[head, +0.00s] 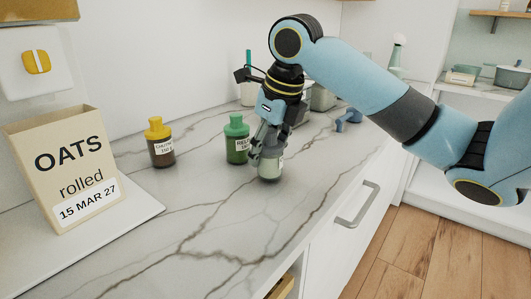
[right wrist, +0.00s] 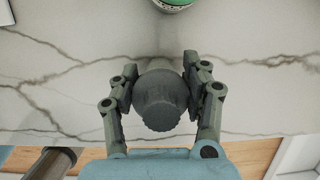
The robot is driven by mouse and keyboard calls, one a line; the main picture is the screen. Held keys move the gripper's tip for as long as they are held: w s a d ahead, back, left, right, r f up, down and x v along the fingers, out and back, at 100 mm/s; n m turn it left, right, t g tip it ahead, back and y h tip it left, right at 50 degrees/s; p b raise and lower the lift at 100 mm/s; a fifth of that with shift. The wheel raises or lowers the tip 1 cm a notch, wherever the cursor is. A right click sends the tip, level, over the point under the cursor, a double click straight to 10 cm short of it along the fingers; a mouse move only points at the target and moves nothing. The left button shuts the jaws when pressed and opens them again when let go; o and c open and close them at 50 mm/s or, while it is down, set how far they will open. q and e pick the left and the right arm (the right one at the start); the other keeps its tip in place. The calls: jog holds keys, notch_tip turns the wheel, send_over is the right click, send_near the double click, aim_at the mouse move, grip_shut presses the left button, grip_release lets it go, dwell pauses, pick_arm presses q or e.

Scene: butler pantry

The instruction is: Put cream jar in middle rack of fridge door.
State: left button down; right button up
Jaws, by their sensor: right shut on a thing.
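The cream jar (head: 270,166) is a small pale grey-green jar near the front edge of the marble counter; its label is too small to read. In the right wrist view the jar (right wrist: 160,102) shows its dark grey lid from above. My right gripper (head: 266,150) comes down over it from above and is shut on it. The right wrist view shows one finger on each side of the jar (right wrist: 162,95). The jar is upright, at or just above the counter; I cannot tell which. My left gripper is not in view. I cannot make out a fridge door rack.
A green-lidded relish jar (head: 236,142) stands just left of the held jar. A yellow-lidded brown jar (head: 160,147) is further left. An oats box (head: 66,168) stands on a white board (head: 130,213). The front counter (head: 220,235) is clear. A drawer handle (head: 357,205) sticks out below.

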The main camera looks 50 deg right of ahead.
jog(key=shift+f, duration=0.3)
jog(key=shift+f, duration=0.1)
jog(key=o, duration=1.3)
